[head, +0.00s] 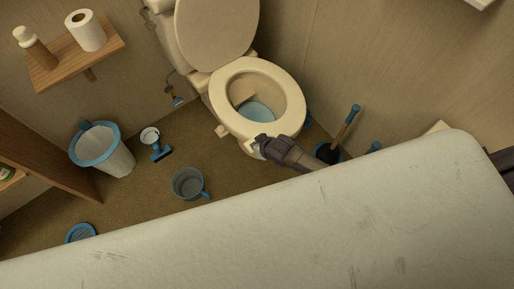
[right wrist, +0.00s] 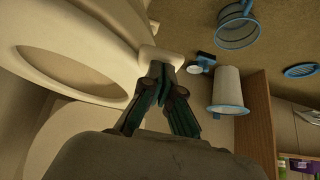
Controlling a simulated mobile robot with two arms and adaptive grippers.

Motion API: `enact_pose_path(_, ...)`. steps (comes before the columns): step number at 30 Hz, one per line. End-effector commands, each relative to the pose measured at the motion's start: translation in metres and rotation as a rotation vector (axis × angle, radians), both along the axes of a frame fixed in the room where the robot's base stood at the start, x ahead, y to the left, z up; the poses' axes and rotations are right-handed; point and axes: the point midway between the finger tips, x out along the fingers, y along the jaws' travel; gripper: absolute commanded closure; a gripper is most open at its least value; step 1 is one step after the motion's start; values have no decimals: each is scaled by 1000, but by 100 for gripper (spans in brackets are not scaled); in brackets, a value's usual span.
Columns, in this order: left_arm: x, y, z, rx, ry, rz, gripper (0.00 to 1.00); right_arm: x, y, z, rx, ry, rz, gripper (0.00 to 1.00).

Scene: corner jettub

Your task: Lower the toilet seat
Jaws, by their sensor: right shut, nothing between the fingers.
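The toilet stands at the top middle of the head view. Its lid (head: 216,32) is upright against the tank (head: 172,35). The seat ring (head: 290,82) looks to lie down over the bowl, with water showing through its opening. The ring also shows at the left of the right wrist view (right wrist: 110,99). My right gripper (head: 260,146) is at the front edge of the seat and bowl in the head view. In the right wrist view its fingers (right wrist: 160,84) are together and hold nothing. I cannot tell whether they touch the toilet. My left gripper is not in view.
A blue-rimmed bin (head: 117,160), a small blue-and-white item (head: 160,152) and a mug-like container (head: 187,184) stand on the floor at left. A brush with a wooden handle (head: 344,127) stands right of the toilet. A wooden shelf (head: 75,62) holds a paper roll.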

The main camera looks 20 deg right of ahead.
Motion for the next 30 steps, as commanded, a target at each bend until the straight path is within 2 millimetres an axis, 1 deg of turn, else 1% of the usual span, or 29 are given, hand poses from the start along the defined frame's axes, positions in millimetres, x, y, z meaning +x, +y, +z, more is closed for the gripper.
enact_pose_path(5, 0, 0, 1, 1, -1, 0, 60, -2, -1, 4, 0, 0, 0, 100)
enact_pose_path(8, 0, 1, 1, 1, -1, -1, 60, -7, -2, 11, 2, 0, 0, 100)
enact_pose_path(11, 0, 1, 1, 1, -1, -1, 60, -16, -6, 22, 0, -1, 1, 100)
enact_pose_path(21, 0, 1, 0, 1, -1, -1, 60, -50, -18, 72, 0, -3, 2, 100)
enact_pose_path(27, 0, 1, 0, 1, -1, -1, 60, -63, -23, 92, 0, -3, 0, 100)
enact_pose_path(30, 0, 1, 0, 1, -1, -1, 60, -67, -24, 97, 0, -2, -1, 100)
